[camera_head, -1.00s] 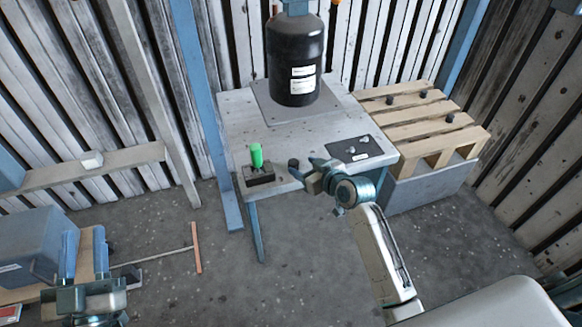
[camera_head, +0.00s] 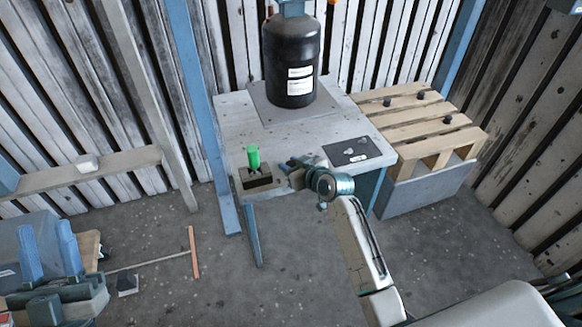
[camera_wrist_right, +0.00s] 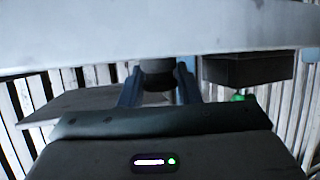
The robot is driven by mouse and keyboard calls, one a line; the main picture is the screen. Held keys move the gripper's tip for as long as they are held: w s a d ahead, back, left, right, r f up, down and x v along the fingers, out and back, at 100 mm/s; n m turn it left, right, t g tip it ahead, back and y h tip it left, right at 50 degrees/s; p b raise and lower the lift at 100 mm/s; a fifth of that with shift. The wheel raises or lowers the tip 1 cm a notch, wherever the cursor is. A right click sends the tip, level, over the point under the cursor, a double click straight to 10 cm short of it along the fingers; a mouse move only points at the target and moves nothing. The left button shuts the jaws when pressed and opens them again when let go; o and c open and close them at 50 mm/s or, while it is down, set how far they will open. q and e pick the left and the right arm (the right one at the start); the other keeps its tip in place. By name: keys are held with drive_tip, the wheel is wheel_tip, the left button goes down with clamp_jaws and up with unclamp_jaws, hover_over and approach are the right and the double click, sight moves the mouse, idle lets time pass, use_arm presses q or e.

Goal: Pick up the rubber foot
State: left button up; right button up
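A short, dark round piece (camera_wrist_right: 157,72), which looks like the rubber foot, shows between the fingers in the right wrist view, against the pale tabletop. My right gripper (camera_head: 290,165) is at the table's front edge, just right of the small dark box with the green-topped item. Its two blue fingers (camera_wrist_right: 158,88) stand apart on either side of the dark piece; I cannot tell whether they touch it. In the head view the piece is hidden by the gripper. My left gripper (camera_head: 48,250) is open and empty at the lower left, away from the table.
The grey table (camera_head: 235,115) carries a black tank (camera_head: 292,60), a dark box (camera_head: 257,180) with a green-topped item (camera_head: 253,158) and a black mat (camera_head: 345,151) with small parts. A wooden pallet (camera_head: 430,125) with small black pieces stands right. A blue post (camera_head: 205,120) rises left.

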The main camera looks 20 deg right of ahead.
drive_tip(key=c, duration=0.4)
